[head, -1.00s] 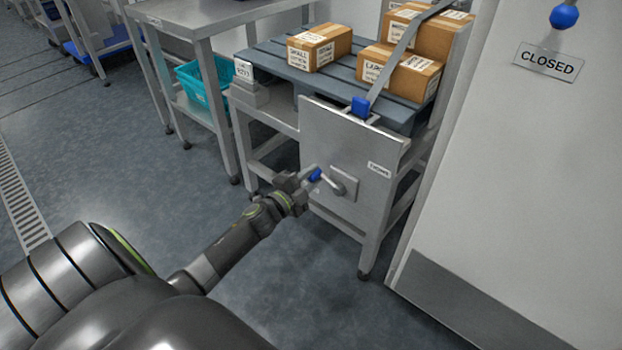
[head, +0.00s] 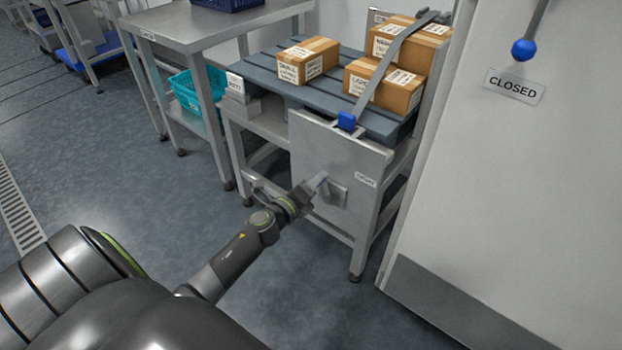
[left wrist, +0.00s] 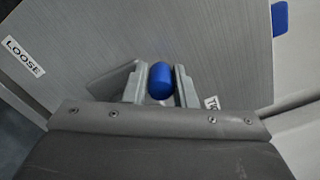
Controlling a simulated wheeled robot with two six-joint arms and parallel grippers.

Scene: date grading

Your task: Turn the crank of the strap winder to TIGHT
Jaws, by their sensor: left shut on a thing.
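The strap winder is a grey metal panel (head: 325,140) on the front of the stand, with a crank mount (head: 336,193) low on it. My left gripper (head: 315,186) is at the crank, shut on its blue knob. In the left wrist view the blue knob (left wrist: 160,82) sits between the two fingers of my left gripper (left wrist: 160,90). The LOOSE label (left wrist: 23,54) is at the left there, and a label starting with T (left wrist: 211,103) is partly hidden beside the right finger. The head view shows a label (head: 366,180) right of the crank. My right gripper is out of view.
A white door (head: 470,190) with a CLOSED sign (head: 514,87) stands close at the right. Floor is clear at the left.

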